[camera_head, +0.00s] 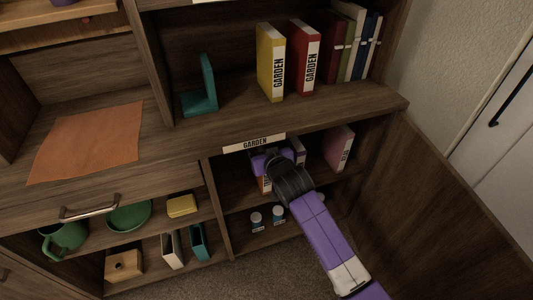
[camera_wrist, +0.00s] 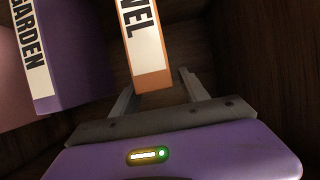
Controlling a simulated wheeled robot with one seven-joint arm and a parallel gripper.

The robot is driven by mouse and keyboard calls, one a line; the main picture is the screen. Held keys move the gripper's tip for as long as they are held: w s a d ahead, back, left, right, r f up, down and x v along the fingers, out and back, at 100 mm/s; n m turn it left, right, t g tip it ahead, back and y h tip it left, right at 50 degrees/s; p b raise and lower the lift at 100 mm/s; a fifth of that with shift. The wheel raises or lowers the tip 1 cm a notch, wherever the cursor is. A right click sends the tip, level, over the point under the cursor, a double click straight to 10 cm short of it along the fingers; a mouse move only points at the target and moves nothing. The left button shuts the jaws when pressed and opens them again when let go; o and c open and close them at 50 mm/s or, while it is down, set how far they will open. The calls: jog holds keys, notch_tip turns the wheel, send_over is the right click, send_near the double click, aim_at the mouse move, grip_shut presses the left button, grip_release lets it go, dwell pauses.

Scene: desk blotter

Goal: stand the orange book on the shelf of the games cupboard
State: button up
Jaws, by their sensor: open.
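The orange book (camera_wrist: 151,81) has a white spine label ending in "NEL". It is in the compartment under the "GARDEN" sign (camera_head: 254,143), and a sliver of it (camera_head: 264,186) shows beside my gripper in the head view. It looks upright there; its base is hidden. My gripper (camera_head: 268,163) reaches into this compartment. In the wrist view my gripper (camera_wrist: 158,82) is open, with the orange spine appearing between its fingers. I cannot tell whether they touch it.
A purple "GARDEN" book (camera_wrist: 68,50) stands beside the orange one, and a pink book (camera_head: 339,148) further right. Small jars (camera_head: 256,221) stand on the shelf below. Yellow (camera_head: 270,62) and red (camera_head: 304,58) books stand above. A side panel (camera_head: 440,200) is close right of my arm.

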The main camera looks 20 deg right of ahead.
jog(key=p+v, duration=0.3)
jog(key=v, duration=0.8)
jog(key=shift+s, duration=0.3)
jog(key=shift+r, duration=0.15)
jog(key=s+a+f+m, duration=0.1)
jog(key=s+a+f, duration=0.1)
jog(key=s, duration=1)
jog(key=s+a+f+m, duration=0.1)
jog(key=s+a+f, duration=0.1)
jog(key=s, duration=1)
jog(key=s+d+r+n, duration=0.1)
jog(key=s+r, duration=0.3)
jog(key=s, duration=0.5)
jog(key=s+d+r+n+t, duration=0.1)
jog(key=s+d+r, duration=0.3)
jog(key=s, duration=0.6)
jog(key=shift+r, duration=0.7)
jog(key=shift+d, duration=0.1)
